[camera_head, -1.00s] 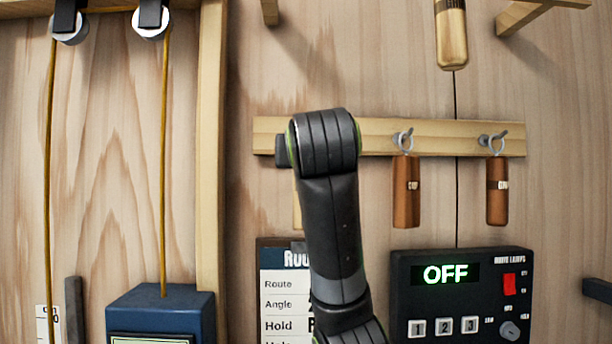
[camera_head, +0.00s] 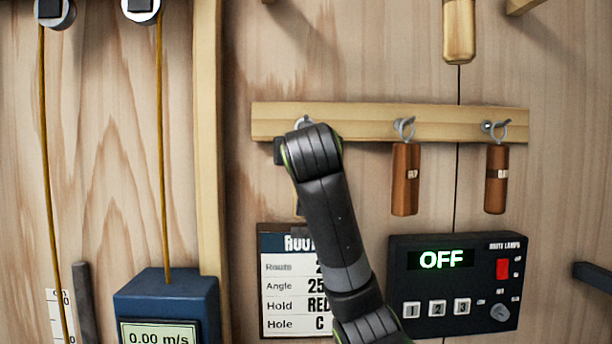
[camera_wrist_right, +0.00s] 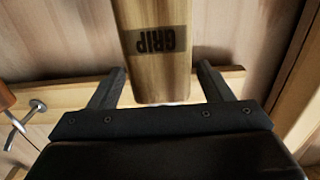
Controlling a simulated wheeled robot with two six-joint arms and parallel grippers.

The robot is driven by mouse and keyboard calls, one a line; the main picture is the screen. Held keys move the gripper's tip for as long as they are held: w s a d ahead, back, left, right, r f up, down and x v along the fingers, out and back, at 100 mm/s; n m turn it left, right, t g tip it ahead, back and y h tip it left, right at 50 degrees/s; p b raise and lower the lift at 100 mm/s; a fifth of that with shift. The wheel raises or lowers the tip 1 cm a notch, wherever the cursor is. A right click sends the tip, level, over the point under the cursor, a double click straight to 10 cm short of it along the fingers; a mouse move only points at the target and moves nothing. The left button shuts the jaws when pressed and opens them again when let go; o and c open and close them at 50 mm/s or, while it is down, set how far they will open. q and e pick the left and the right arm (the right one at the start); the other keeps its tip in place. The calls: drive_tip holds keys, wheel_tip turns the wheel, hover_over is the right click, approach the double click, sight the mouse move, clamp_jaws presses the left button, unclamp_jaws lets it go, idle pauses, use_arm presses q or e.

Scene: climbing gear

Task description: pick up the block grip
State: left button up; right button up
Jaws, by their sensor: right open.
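The block grip (camera_wrist_right: 155,65) is a pale wooden block with a dark band lettered GRIP, upside down in the right wrist view. My right gripper (camera_wrist_right: 156,78) is open, with one finger on each side of the block's end. Gaps show between the block and both fingers. In the head view my right arm covers the left part of the hook rail (camera_head: 355,123), hiding most of what hangs there and the gripper's fingers. My left gripper is not in view.
Two brown handles (camera_head: 405,180) (camera_head: 496,180) hang from hooks right of my arm. A black lamp box (camera_head: 455,290) reading OFF and a white route card (camera_head: 290,300) are below. A wooden post (camera_head: 208,150) and blue meter (camera_head: 165,295) stand left.

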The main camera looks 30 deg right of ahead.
drive_tip(key=shift+a, duration=0.1)
drive_tip(key=shift+c, duration=1.2)
drive_tip(key=c, duration=1.2)
drive_tip(key=shift+r, duration=0.1)
